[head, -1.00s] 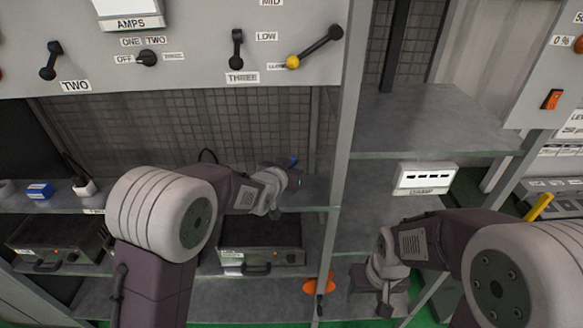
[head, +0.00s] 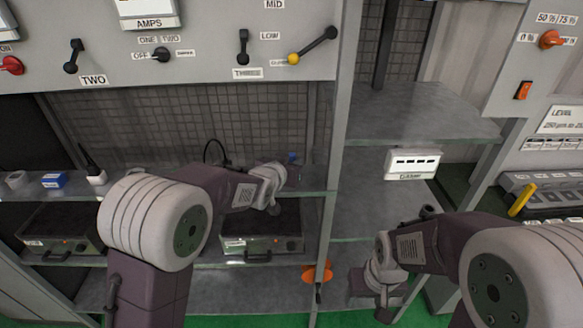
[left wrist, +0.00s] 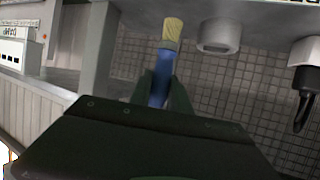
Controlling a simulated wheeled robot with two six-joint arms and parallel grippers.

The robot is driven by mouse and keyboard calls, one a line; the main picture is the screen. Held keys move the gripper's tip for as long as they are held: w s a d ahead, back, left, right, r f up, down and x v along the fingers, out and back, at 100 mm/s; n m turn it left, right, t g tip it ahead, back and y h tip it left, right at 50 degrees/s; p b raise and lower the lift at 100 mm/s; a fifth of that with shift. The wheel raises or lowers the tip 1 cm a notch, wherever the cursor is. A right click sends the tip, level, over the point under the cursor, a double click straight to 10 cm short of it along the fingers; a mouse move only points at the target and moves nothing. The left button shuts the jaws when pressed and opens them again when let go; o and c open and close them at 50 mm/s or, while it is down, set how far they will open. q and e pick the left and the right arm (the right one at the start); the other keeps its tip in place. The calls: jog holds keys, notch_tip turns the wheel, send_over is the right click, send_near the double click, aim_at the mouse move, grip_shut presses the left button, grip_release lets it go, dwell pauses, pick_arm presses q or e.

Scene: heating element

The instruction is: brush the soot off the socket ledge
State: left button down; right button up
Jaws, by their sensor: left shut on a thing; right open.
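My left gripper (left wrist: 160,88) is shut on the blue handle of a brush (left wrist: 168,52) with pale yellow bristles, which point away from the jaws. In the head view my left gripper (head: 282,174) is over the right part of the middle ledge (head: 318,178), near the grey post, and a bit of blue shows beyond it. The left wrist view looks upside down, with the ledge (left wrist: 262,12) along its top; the bristle tip is close to it, but I cannot tell whether they touch. I cannot make out soot. My right gripper (head: 384,304) is open and empty, low on the right.
A blue box (head: 53,180) and a white holder with a black stick (head: 96,178) stand on the ledge's left part. The switch panel (head: 200,62) overhangs the ledge.

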aim_at(292, 152)
pick_arm(q)
jog(key=shift+w+r+p, duration=0.3)
jog(key=shift+r+p, duration=0.2)
jog(key=shift+r, duration=0.2)
jog(key=shift+w+r+p, duration=0.25)
jog(key=shift+r+p, duration=0.25)
jog(key=shift+r, duration=0.2)
jog(key=shift+s+r+p, duration=0.2)
jog(key=shift+r+p, duration=0.25)
jog(key=shift+r, duration=0.3)
jog(key=shift+s+r+p, duration=0.15)
jog(key=shift+r+p, duration=0.3)
jog(key=shift+r, duration=0.3)
jog(key=shift+f, duration=0.1)
jog(key=shift+w, duration=0.2)
jog(key=shift+s+f, duration=0.1)
